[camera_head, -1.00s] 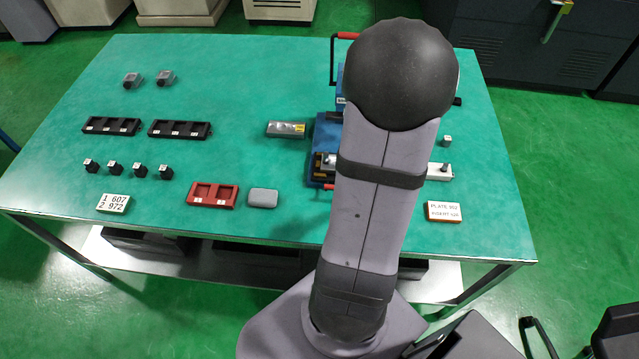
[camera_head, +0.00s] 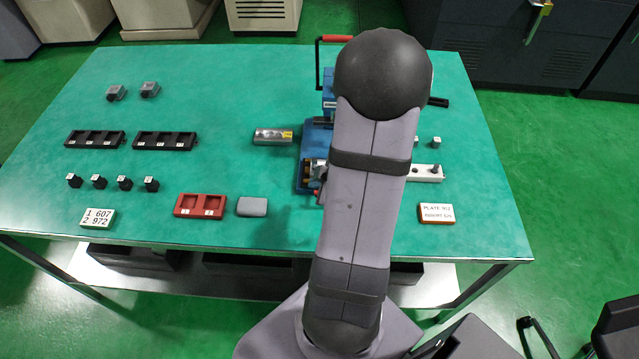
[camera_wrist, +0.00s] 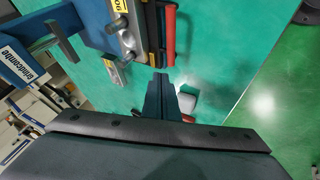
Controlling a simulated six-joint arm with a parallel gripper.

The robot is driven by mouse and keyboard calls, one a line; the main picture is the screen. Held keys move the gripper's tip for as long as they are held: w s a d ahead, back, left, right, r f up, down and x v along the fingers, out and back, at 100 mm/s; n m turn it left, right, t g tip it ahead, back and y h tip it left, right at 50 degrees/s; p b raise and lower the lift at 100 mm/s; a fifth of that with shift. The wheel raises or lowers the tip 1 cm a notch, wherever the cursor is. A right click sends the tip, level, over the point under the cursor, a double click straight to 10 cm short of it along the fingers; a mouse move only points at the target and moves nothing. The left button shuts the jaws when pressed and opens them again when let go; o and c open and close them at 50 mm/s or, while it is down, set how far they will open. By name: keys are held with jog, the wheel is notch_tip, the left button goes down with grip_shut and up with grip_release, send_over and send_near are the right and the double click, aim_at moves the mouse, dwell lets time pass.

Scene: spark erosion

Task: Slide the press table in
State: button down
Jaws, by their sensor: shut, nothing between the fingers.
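The blue press (camera_head: 328,102) with a red-topped lever stands at the right of the green workbench, partly hidden behind my arm. Its press table (camera_head: 309,172) shows at the front of the press, carrying a metal block; its right part is hidden. In the wrist view the press table (camera_wrist: 127,38) shows with a metal block and a red bar handle (camera_wrist: 170,38) along its edge. My gripper (camera_wrist: 160,78) is shut and empty, its fingertips close to the end of the red handle. I cannot tell if they touch. My arm hides the gripper in the head view.
A grey box (camera_head: 252,207) and a red tray (camera_head: 201,206) lie left of the press table. A metal block (camera_head: 273,137) lies left of the press. A plate sign (camera_head: 436,213) lies at the right.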

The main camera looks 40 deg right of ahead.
jog(key=shift+b+x, duration=0.55)
jog(key=shift+x, duration=2.45)
jog(key=shift+w+d+r, duration=0.1)
jog(key=shift+w+d, duration=0.05)
jog(key=w+d+p, duration=0.9)
jog(key=p, duration=0.1)
jog(key=shift+w+d, duration=0.15)
jog(key=shift+d, duration=0.05)
jog(key=shift+r, duration=0.1)
jog(key=shift+d+r+p, duration=0.15)
jog(key=shift+r+p, duration=0.15)
jog(key=shift+r, duration=0.15)
jog(key=p+v, duration=0.2)
jog(key=v, duration=0.1)
jog(key=p+v, duration=0.2)
jog(key=v, duration=0.2)
jog(key=shift+s+a+r, duration=0.1)
jog(key=shift+s+a, duration=0.15)
jog(key=shift+s, duration=0.15)
jog(key=shift+s+a+r+p, duration=0.15)
jog(key=shift+s+r+p, duration=0.35)
jog(key=shift+s, duration=0.1)
